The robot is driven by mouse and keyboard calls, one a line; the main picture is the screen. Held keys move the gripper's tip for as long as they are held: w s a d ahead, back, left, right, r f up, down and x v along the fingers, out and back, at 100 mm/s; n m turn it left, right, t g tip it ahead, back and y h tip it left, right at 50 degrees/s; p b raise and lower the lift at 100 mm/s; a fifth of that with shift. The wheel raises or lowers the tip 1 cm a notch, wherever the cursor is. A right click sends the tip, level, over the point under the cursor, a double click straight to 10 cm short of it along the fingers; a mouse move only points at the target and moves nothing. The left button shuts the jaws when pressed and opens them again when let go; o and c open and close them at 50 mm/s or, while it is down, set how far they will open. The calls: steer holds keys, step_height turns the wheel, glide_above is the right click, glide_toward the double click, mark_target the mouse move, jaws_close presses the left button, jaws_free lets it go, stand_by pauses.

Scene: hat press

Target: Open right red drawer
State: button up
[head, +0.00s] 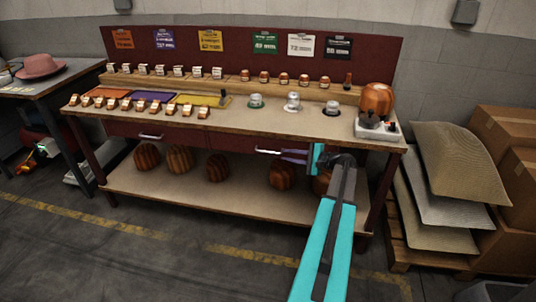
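The right red drawer (236,143) is set under the workbench top, right of centre. Its front looks flush with the bench, so it appears shut. Its pale bar handle (267,151) is on the front. My gripper (283,155) is just right of the handle, pointing left toward it. Its two fingers look apart, with a small gap between them and nothing seen in it. I cannot tell whether a fingertip touches the handle. My gripper and arm hide the right end of the drawer front.
The left red drawer (185,136) has its own handle (151,137). Several wooden hat blocks (217,167) stand on the lower shelf (200,191). A hat press (376,110) stands at the bench's right end. Stacked sacks (455,175) and cartons are at right. The floor in front is clear.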

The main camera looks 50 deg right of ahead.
mark_target(273, 152)
steer(key=x, duration=0.9)
steer(key=shift+w+f+p, duration=0.15)
steer(key=shift+w+p, duration=0.05)
steer(key=shift+p, duration=0.2)
